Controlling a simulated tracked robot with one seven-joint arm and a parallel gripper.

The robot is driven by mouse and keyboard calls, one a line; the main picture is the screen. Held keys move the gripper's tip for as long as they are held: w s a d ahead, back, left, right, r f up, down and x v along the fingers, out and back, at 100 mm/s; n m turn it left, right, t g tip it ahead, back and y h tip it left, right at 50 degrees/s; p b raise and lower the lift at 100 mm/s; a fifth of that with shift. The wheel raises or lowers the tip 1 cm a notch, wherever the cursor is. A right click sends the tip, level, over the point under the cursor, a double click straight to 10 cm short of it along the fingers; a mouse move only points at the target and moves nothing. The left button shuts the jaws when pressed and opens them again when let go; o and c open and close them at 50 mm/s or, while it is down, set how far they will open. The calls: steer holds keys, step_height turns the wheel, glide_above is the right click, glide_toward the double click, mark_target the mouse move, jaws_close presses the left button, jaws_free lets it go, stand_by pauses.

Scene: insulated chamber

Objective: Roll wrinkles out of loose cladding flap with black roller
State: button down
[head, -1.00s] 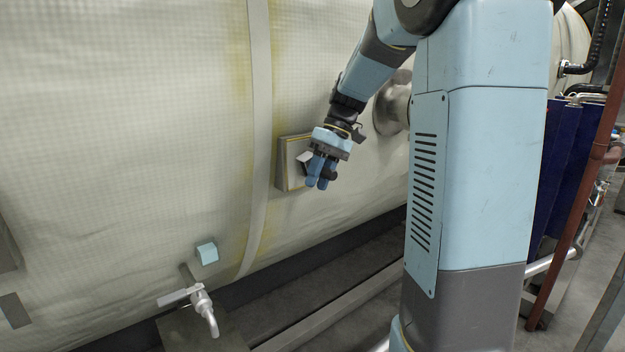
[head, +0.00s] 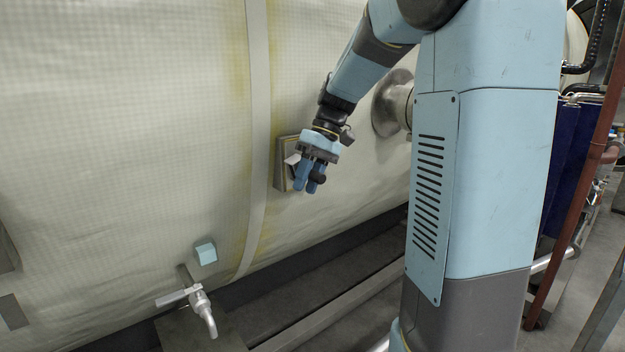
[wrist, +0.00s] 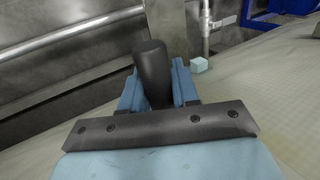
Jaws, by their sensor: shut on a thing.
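My gripper (head: 308,188) hangs beside the pale clad wall in the head view, its blue fingers pointing down. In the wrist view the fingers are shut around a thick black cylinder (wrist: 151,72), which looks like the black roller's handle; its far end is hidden. A small dark part of it shows by the fingers in the head view (head: 319,180). Just left of the gripper is a raised rectangular panel (head: 282,168) with a small pale piece on it, partly hidden by the gripper. I cannot tell whether this is the loose flap, or whether the roller touches it.
A vertical seam strip (head: 257,120) runs down the wall left of the panel. A metal flange stub (head: 392,105) sticks out to the right. A light blue block (head: 205,253) and a metal tap (head: 203,305) are at lower left. A rail (head: 330,310) runs along the floor.

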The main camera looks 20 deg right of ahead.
steer(key=shift+w+d, duration=0.8)
steer(key=shift+d, duration=1.15)
steer(key=shift+s+a, duration=0.25)
steer(key=shift+a, duration=0.4)
steer(key=shift+s+a, duration=0.25)
steer(key=shift+a, duration=0.45)
steer(key=shift+s+a, duration=0.25)
steer(key=shift+a, duration=0.4)
steer(key=shift+s, duration=0.1)
steer(key=shift+s+d, duration=0.3)
steer(key=shift+s, duration=0.6)
steer(key=shift+s+d, duration=0.35)
steer(key=shift+s, duration=0.6)
steer(key=shift+s+d, duration=0.3)
steer(key=shift+s, duration=0.6)
steer(key=s, duration=0.1)
steer(key=s+d, duration=0.1)
steer(key=s, duration=0.1)
steer(key=shift+w+f, duration=0.1)
steer(key=shift+w, duration=0.05)
